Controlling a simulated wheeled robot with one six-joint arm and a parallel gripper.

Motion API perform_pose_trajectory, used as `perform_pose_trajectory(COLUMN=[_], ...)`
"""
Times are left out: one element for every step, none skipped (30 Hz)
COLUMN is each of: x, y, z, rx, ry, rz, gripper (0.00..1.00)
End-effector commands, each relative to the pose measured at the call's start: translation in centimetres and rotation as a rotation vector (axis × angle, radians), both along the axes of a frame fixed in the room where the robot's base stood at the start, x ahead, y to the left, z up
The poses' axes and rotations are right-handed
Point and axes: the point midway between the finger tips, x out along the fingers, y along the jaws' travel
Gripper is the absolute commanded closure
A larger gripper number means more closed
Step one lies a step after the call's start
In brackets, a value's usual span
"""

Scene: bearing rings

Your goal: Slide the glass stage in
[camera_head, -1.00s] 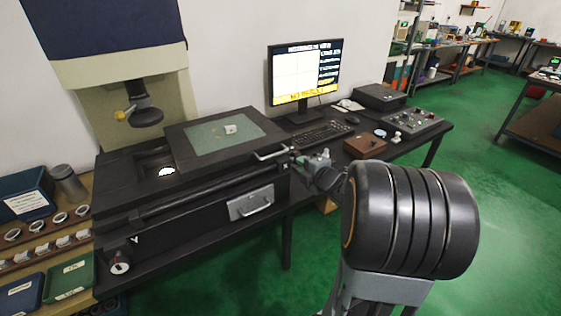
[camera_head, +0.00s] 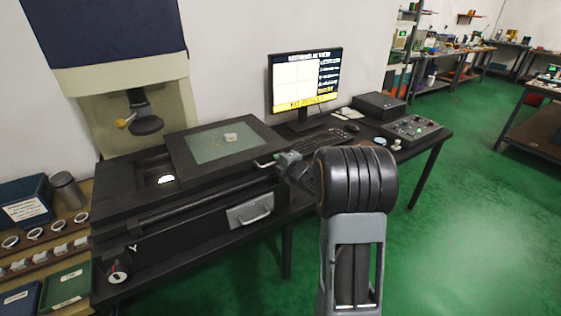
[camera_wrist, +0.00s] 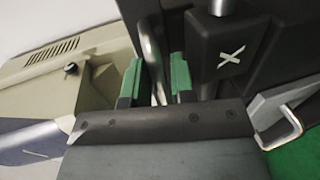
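The glass stage (camera_head: 178,157) is a black frame around a greenish glass pane (camera_head: 212,146). It sits on the dark measuring machine (camera_head: 115,195), right of the round lens. A small pale ring-like part (camera_head: 231,137) rests on the glass. A metal bar handle (camera_head: 264,164) stands at the stage's front right. My gripper (camera_head: 284,160) is at this handle. In the wrist view my gripper (camera_wrist: 157,82) has green-padded fingers on either side of the grey handle bar (camera_wrist: 153,62). Narrow gaps show between pads and bar, so it looks open around it.
A drawer-like panel with a handle (camera_head: 250,211) is on the machine's front. The lens (camera_head: 146,123) hangs above the bed at the left. The monitor (camera_head: 304,82), keyboard (camera_head: 322,139) and control box (camera_head: 412,130) stand at the right. Green floor lies open in front.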

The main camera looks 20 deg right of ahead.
Motion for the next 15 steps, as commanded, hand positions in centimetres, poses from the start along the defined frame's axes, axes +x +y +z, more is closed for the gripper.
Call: perform_pose_trajectory(x=[0.15, 0.21, 0.26, 0.28, 0.30, 0.30, 0.30, 0.29, 0.29, 0.28, 0.28, 0.28, 0.28, 0.27, 0.27], y=[0.03, 0.03, 0.04, 0.03, 0.03, 0.03, 0.03, 0.03, 0.03, 0.04, 0.04, 0.04, 0.04, 0.04, 0.03], z=[-0.05, -0.06, -0.05, -0.05, -0.04, -0.04, -0.04, -0.04, -0.04, -0.04, -0.04, -0.04, -0.04, -0.04, -0.04], rx=[0.000, 0.000, 0.000, 0.000, 0.000, 0.000, 0.000, 0.000, 0.000, 0.000, 0.000, 0.000, 0.000, 0.000, 0.000], ry=[0.000, 0.000, 0.000, 0.000, 0.000, -0.001, -0.001, -0.001, -0.001, -0.001, -0.001, -0.001, -0.001, -0.001, -0.001], rz=[0.000, 0.000, 0.000, 0.000, 0.000, 0.000, 0.000, 0.000, 0.000, 0.000, 0.000, 0.000, 0.000, 0.000, 0.000], gripper=[0.77, 0.77, 0.77, 0.77, 0.77, 0.77, 0.77, 0.77, 0.77, 0.77, 0.79, 0.83, 0.86, 0.89, 0.92])
